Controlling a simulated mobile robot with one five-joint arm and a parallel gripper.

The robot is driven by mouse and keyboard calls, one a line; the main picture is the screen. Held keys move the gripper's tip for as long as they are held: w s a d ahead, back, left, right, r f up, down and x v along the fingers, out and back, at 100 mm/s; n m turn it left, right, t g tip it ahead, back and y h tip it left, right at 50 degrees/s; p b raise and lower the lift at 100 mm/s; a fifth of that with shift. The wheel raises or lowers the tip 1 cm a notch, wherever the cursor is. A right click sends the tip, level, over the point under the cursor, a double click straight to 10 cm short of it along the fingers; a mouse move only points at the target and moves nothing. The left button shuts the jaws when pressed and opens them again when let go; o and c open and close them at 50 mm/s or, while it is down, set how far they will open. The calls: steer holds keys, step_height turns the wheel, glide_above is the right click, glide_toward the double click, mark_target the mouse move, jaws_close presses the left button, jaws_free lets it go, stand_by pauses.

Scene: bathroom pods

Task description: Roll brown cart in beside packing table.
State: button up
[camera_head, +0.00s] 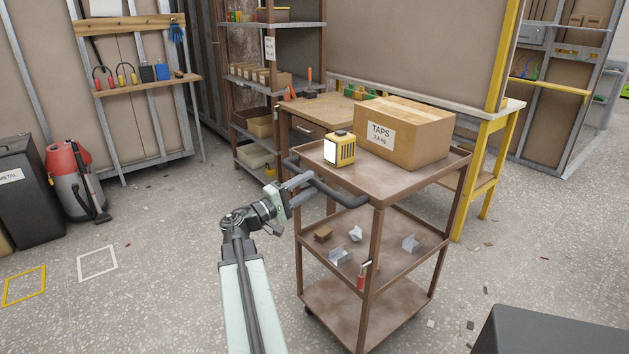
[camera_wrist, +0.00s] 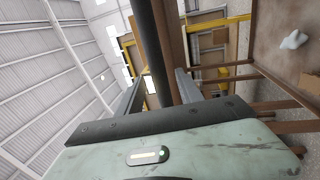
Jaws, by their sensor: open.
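The brown cart (camera_head: 390,187) stands in the centre right of the head view, with three shelves and a dark push handle (camera_head: 335,192) on its near left side. My gripper (camera_head: 304,186) is open at that handle. In the wrist view the dark handle bar (camera_wrist: 150,45) runs between the two open fingers of my gripper (camera_wrist: 158,88); contact cannot be told. A table with a wooden top and drawer (camera_head: 322,107) stands behind the cart. A pale-topped bench with yellow legs (camera_head: 487,115) stands behind it to the right. Which is the packing table is not marked.
A TAPS carton (camera_head: 408,132) and a yellow device (camera_head: 340,149) ride on the cart's top; small parts lie on its middle shelf. A brown rack (camera_head: 270,85) stands behind left. A dark block (camera_head: 545,335) is at lower right.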

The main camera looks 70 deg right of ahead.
steer(key=shift+x, duration=1.2)
jaws_close()
stand_by(0.4)
